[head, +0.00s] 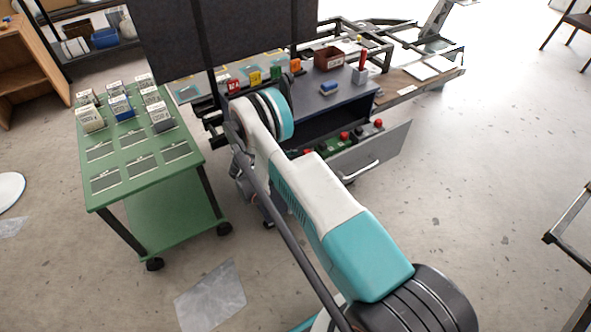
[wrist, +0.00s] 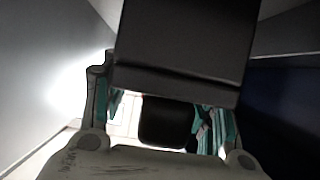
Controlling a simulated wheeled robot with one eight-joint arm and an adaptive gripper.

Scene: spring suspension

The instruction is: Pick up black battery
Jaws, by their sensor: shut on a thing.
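In the wrist view, my gripper (wrist: 170,88) is shut on a large dark box-shaped thing, taken as the black battery (wrist: 188,40). It fills the upper middle of the picture and hides the fingertips. Its lower edge is slightly tilted. A smaller black block (wrist: 166,122) shows below it, between the fingers; I cannot tell what it is. In the head view my arm crosses the middle, and the gripper and the held thing cannot be made out.
A green cart (head: 150,170) on the left bears several labelled boxes. Behind my arm, a dark workbench (head: 335,98) has an open drawer (head: 372,158) with red-topped items. A large dark panel (head: 245,35) blocks the upper middle. The floor at right is mostly clear.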

